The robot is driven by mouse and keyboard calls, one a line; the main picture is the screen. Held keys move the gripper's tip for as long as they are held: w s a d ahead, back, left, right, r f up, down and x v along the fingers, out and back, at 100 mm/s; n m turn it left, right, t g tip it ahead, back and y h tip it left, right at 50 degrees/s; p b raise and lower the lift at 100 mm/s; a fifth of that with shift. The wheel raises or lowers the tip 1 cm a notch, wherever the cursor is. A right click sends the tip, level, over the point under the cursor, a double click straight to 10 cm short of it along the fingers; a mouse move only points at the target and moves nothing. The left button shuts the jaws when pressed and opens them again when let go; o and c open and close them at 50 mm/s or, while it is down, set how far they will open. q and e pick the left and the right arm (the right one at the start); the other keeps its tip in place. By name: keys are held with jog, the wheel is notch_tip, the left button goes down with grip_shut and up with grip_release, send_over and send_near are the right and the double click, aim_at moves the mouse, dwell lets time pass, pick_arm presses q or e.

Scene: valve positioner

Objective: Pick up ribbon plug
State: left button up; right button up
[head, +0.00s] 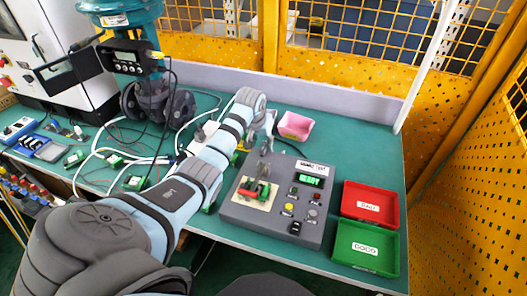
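My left arm reaches across the table from the lower left, and its gripper (265,146) hangs above the back edge of the grey test box (235,210). The fingers are small and partly merged with the box behind them, so I cannot tell whether they are open or shut. A cream fixture plate on the box holds a red and green part (262,190). I cannot single out the ribbon plug with certainty; it may be small or hidden behind my arm or gripper. My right gripper is not in view.
A red tray (350,204) and a green tray (353,258) stand right of the box. A pink bin (295,126) is behind it. A valve with a positioner (125,60), cables and small boards (135,183) fill the left. The table's back right is clear.

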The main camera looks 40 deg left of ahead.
aim_at(264, 146)
pick_arm(q)
jog(key=b+x, duration=0.1)
jog(key=x, duration=0.3)
jog(key=shift+d+f, duration=0.1)
jog(key=shift+f, duration=0.15)
jog(key=shift+s+r, duration=0.1)
jog(key=shift+r, duration=0.1)
grip_shut()
jog(key=shift+r, duration=0.1)
